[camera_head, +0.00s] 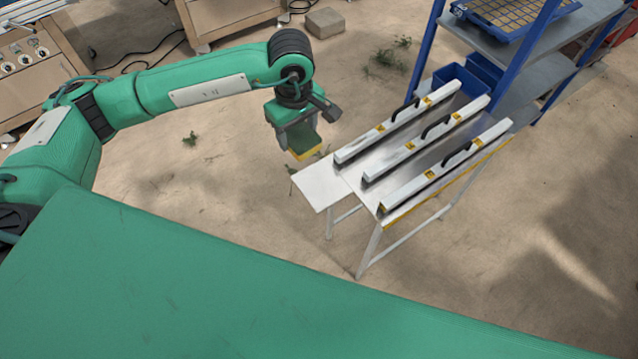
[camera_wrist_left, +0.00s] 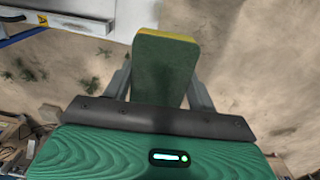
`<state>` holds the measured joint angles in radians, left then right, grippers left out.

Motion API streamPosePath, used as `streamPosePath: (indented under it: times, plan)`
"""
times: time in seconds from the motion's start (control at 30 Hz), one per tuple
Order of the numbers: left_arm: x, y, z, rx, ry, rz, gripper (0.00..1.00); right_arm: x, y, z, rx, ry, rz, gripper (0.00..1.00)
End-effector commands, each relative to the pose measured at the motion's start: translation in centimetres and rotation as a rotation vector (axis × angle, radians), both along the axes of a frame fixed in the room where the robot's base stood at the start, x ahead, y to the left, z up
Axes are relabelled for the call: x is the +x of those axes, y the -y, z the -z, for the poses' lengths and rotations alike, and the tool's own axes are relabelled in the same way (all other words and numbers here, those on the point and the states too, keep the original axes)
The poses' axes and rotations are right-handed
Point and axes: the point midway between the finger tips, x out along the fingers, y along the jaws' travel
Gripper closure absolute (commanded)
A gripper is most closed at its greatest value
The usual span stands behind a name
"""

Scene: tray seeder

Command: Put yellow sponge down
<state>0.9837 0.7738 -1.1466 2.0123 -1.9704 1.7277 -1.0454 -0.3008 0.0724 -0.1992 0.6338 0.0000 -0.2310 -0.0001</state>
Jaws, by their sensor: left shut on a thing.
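The yellow sponge (camera_head: 306,150) has a dark green side and a yellow layer; in the left wrist view the sponge (camera_wrist_left: 165,72) stands out between the fingers, green side facing the camera, yellow along its far edge. My left gripper (camera_head: 302,143) is shut on it and holds it at the left end of the small table. The white left end of the table (camera_head: 318,187) lies beside and below the sponge; I cannot tell whether they touch. My right gripper is in neither view.
Three long white bars with black handles (camera_head: 400,122) lie on the metal table top. A blue shelf rack (camera_head: 535,60) with blue bins (camera_head: 462,80) stands behind. A grey block (camera_head: 325,22) lies on the floor. The table's white left end is bare.

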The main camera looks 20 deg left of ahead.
Motion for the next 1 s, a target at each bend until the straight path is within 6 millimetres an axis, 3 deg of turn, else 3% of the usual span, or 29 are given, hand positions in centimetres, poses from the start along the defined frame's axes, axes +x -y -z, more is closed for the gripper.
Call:
streamPosePath:
  times: [0.03, 0.7, 1.0]
  plan:
    - [0.5, 0.3, 0.9, -0.004, 0.001, -0.098, 0.60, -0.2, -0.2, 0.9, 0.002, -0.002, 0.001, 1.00]
    - [5.8, 2.6, 6.2, -0.029, -0.003, -1.506, 0.60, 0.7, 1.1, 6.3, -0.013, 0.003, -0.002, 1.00]
    - [6.8, 3.1, 7.2, -0.025, -0.010, -1.857, 0.60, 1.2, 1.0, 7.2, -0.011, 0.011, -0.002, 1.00]
